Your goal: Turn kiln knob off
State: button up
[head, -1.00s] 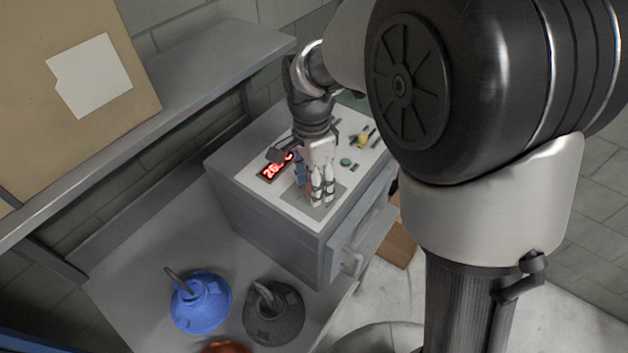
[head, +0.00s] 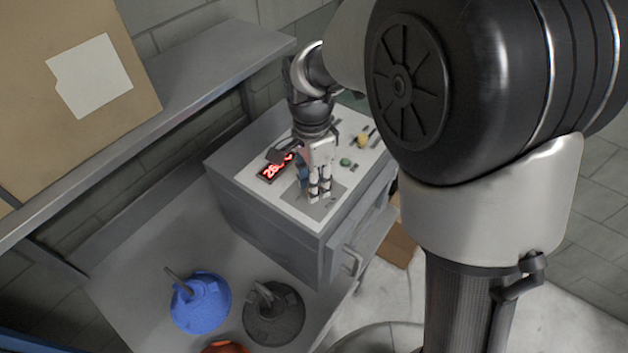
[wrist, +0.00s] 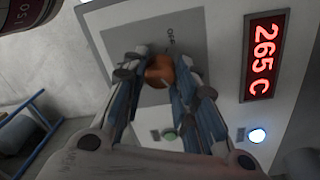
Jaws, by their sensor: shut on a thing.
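The kiln (head: 265,240) is a grey box with a pale control panel on top. Its red display (head: 275,167) reads 265 C in the wrist view (wrist: 263,55). The orange-brown kiln knob (wrist: 159,71) sits on a dark grey plate (wrist: 185,30) with an "OFF" mark visible near it. My gripper (wrist: 157,78) is shut on the knob, with a finger on each side of it. In the head view my gripper (head: 319,193) is over the near part of the panel and hides the knob. The knob's exact pointing direction is hard to tell.
A green button (head: 345,162) and a yellow knob (head: 362,141) are farther along the panel. A lit blue-white button (wrist: 257,135) is near the display. Blue (head: 201,302) and dark grey (head: 274,314) hoods sit on the bench at the front. A shelf (head: 190,80) runs behind.

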jog(key=shift+n, duration=0.3)
jog(key=n+p, duration=0.1)
jog(key=n, duration=0.4)
jog(key=shift+n, duration=0.3)
jog(key=n, duration=0.6)
jog(key=shift+a+t+p, duration=0.1)
jog(key=shift+t+p, duration=0.2)
jog(key=n, duration=0.5)
jog(key=shift+n, duration=0.3)
jog(key=n+p, duration=0.1)
jog(key=n, duration=0.5)
jog(key=shift+s, duration=0.1)
jog(key=shift+t, duration=0.3)
jog(key=o, duration=1)
jog(key=shift+o, duration=0.2)
